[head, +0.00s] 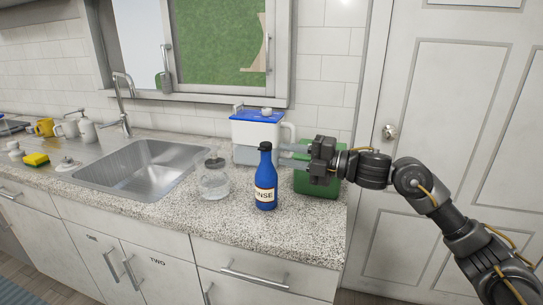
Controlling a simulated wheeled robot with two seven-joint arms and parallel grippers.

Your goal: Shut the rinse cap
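A blue bottle (265,185) with a cream label, whose visible letters read "NSE", stands upright near the front of the speckled counter. Its dark cap (265,147) sits at the top of the neck; I cannot tell whether it is fully shut. My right gripper (284,154) comes in from the right at about the height of the bottle's neck. My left gripper is not in view.
A glass jar (214,183) stands left of the bottle. A white container with a blue lid (257,129) stands behind, and a green box (318,184) is behind my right gripper. The sink (143,168) is at left. The counter ends at the right.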

